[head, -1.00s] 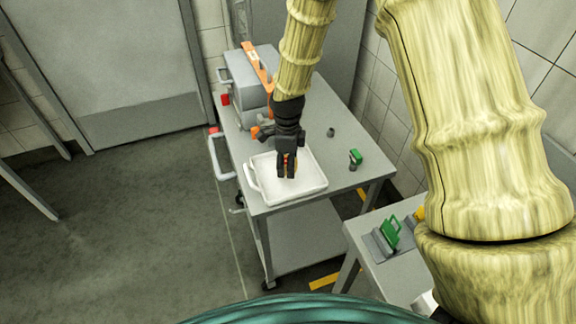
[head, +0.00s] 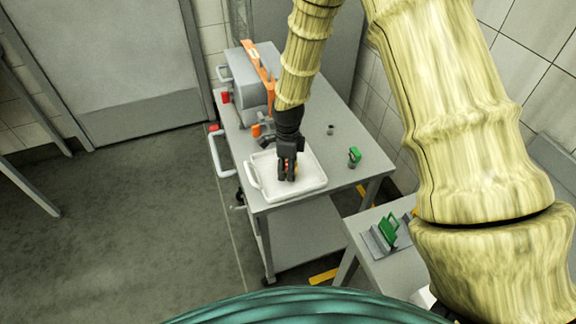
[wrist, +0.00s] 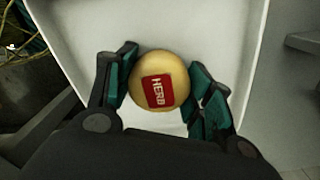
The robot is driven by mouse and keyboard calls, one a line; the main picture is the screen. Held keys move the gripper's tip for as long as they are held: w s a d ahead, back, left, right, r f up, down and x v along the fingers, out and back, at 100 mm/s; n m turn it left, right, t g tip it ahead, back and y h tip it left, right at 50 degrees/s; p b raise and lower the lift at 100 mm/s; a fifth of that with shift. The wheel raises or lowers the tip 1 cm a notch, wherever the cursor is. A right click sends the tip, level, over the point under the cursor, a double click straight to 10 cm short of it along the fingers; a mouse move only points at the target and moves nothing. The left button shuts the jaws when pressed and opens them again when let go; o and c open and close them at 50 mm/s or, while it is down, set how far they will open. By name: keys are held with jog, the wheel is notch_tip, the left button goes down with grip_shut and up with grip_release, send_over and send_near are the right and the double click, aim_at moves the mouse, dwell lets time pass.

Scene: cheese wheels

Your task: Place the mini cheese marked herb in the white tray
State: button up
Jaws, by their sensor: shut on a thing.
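The mini cheese (wrist: 158,66) is round and yellowish with a red label reading HERB, seen in the wrist view. My gripper (wrist: 164,88) is shut on it, with a finger on each side. The white tray (wrist: 225,32) lies beneath and fills most of that view. In the head view my gripper (head: 287,176) points down inside the outline of the white tray (head: 313,183), on the grey cart. The fingers hide most of the cheese there. I cannot tell whether the cheese touches the tray floor.
A grey machine with an orange bar (head: 250,80) stands at the back of the cart (head: 335,160). A small dark cylinder (head: 330,129) and a green-topped item (head: 354,155) stand right of the tray.

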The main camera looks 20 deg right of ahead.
jog(key=o, duration=1.1)
jog(key=shift+w+r+b, duration=0.1)
jog(key=shift+r+b, duration=1.15)
jog(key=shift+r, duration=4.85)
